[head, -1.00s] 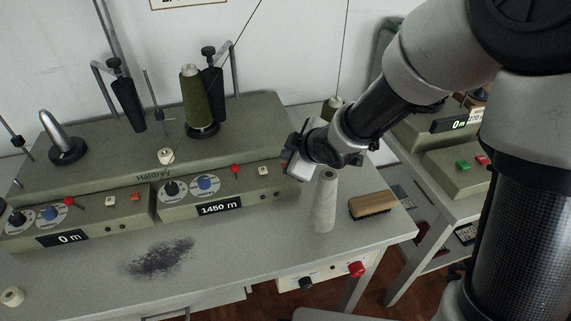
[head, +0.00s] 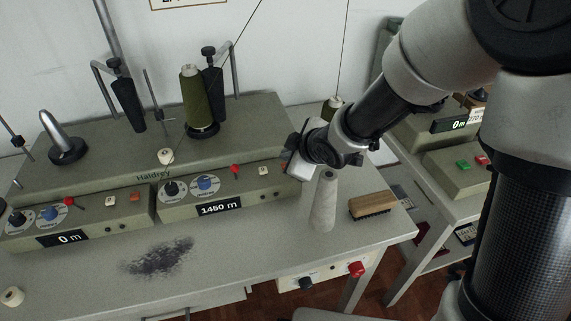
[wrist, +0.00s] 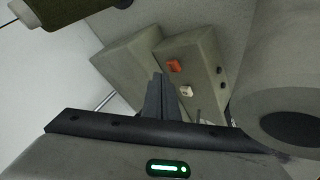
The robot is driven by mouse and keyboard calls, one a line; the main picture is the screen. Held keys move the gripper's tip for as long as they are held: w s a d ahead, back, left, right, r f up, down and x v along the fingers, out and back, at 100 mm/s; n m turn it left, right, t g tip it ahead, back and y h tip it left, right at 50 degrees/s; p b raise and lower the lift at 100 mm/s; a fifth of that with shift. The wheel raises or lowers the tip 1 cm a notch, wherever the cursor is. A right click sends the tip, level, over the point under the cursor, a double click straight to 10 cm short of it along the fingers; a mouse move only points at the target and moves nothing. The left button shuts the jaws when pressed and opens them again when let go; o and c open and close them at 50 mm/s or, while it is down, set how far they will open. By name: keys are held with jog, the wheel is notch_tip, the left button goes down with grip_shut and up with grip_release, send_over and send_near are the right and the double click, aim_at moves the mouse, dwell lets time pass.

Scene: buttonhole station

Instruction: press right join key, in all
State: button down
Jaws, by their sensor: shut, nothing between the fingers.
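The right control panel (head: 225,195) of the winding machine reads 1450 m. It carries a white key (head: 262,171), which also shows in the wrist view (wrist: 187,91). An orange key (wrist: 174,65) sits beside it there; in the head view my gripper hides it. I cannot read which is the join key. My gripper (head: 290,163) is at the right end of this panel. In the wrist view its fingers (wrist: 158,84) are together and empty, their tips just left of the two keys. I cannot tell whether they touch the panel.
A pale thread cone (head: 323,203) stands close below my gripper, with a wooden brush (head: 371,205) to its right. The left panel (head: 95,222) reads 0 m and has its own white and orange keys.

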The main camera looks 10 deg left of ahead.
jog(key=shift+f+b, duration=0.45)
jog(key=shift+f+b, duration=0.5)
jog(key=shift+b, duration=0.05)
dwell(0.8)
jog(key=shift+r+p, duration=0.9)
jog(key=shift+r, duration=0.05)
jog(key=shift+r, duration=0.1)
notch_tip(320, 180, up, 5)
jog(key=p, duration=0.4)
jog(key=shift+p, duration=0.35)
dwell(0.4)
